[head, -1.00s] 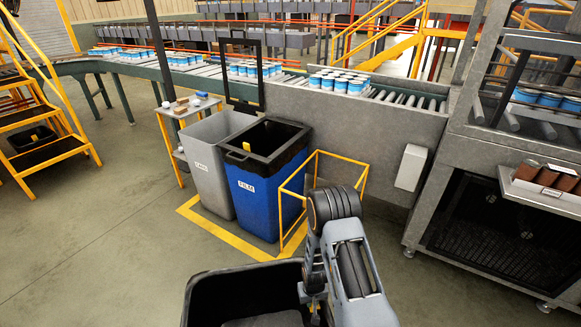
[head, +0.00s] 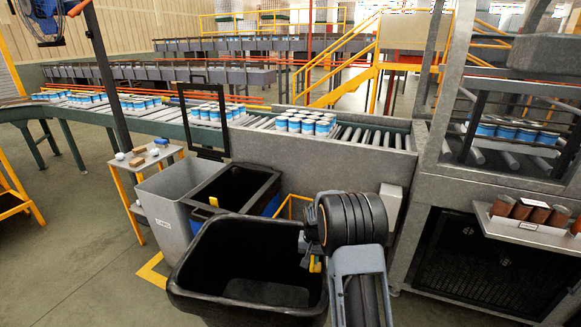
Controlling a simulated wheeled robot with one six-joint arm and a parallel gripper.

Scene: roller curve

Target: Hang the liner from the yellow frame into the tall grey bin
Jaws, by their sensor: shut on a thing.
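The liner, a black open-topped tub (head: 257,247), hangs in front of me at the bottom middle of the head view. My gripper (head: 313,264) is shut on its right rim, by a small yellow piece; my wrist hides part of the grip. The tall grey bin (head: 172,222), with a white label on its front, stands upright beyond the liner to the left. Its mouth looks open and pale inside. The liner is apart from it and covers its lower right. The yellow frame (head: 291,201) shows only in part behind the liner and my wrist.
A blue bin with a black rim (head: 243,205) stands right beside the grey bin. A small side table (head: 143,163) stands to its left. A roller conveyor (head: 262,138) with cans runs behind. A grey machine (head: 465,195) is at the right. Floor at the left is open.

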